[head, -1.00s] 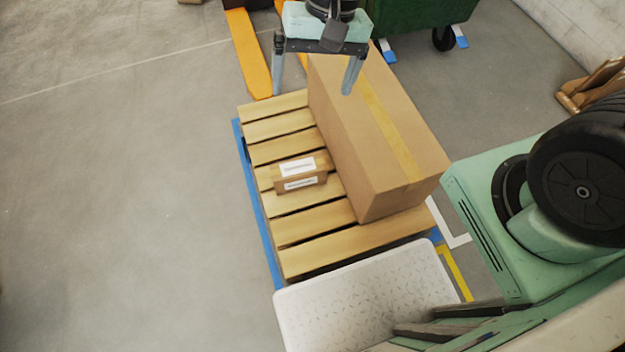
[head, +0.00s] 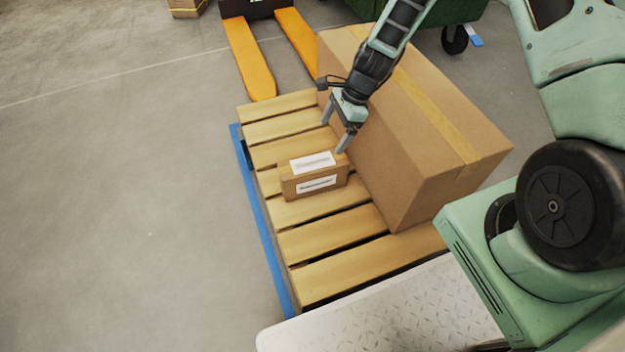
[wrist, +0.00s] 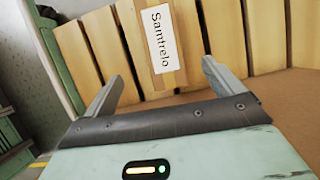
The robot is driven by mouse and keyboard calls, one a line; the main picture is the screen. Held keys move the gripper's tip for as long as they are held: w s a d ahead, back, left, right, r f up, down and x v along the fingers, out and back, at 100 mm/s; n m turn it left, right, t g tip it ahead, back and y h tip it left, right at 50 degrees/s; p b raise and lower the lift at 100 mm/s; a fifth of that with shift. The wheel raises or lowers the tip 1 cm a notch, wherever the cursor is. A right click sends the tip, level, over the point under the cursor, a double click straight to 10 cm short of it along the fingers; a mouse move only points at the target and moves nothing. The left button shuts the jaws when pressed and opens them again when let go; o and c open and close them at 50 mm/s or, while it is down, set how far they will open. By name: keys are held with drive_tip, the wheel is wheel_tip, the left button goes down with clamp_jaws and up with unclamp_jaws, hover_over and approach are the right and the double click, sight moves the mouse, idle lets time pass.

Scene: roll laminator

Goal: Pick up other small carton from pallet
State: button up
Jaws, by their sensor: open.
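The small carton (head: 314,176) is a brown box with white labels on its top and front. It rests on the slats of the wooden pallet (head: 330,243), just left of a large carton. My gripper (head: 335,138) is open and empty, just behind the small carton's top right corner and close to the large carton's side. In the wrist view the small carton (wrist: 148,72) shows a label reading "Samtrelo" and lies beyond my gripper (wrist: 158,80), between the two fingers in the picture. I cannot tell the exact gap between fingers and carton.
A large taped carton (head: 420,170) fills the pallet's right side and bounds the space there. Orange forks (head: 250,60) lie behind the pallet. A pale textured plate (head: 390,310) is in front. The floor on the left is clear.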

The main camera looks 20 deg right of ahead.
sight(313, 162)
drive_tip(key=b+x, duration=0.5)
drive_tip(key=x, duration=0.6)
drive_tip(key=shift+a, duration=0.1)
drive_tip(key=b+x, duration=0.4)
drive_tip(key=x, duration=0.1)
drive_tip(key=shift+w+a+f, duration=0.1)
drive_tip(key=shift+w+a, duration=0.05)
drive_tip(key=shift+w, duration=0.05)
drive_tip(key=c, duration=1.5)
drive_tip(key=shift+o, duration=0.2)
drive_tip(key=shift+r, duration=0.2)
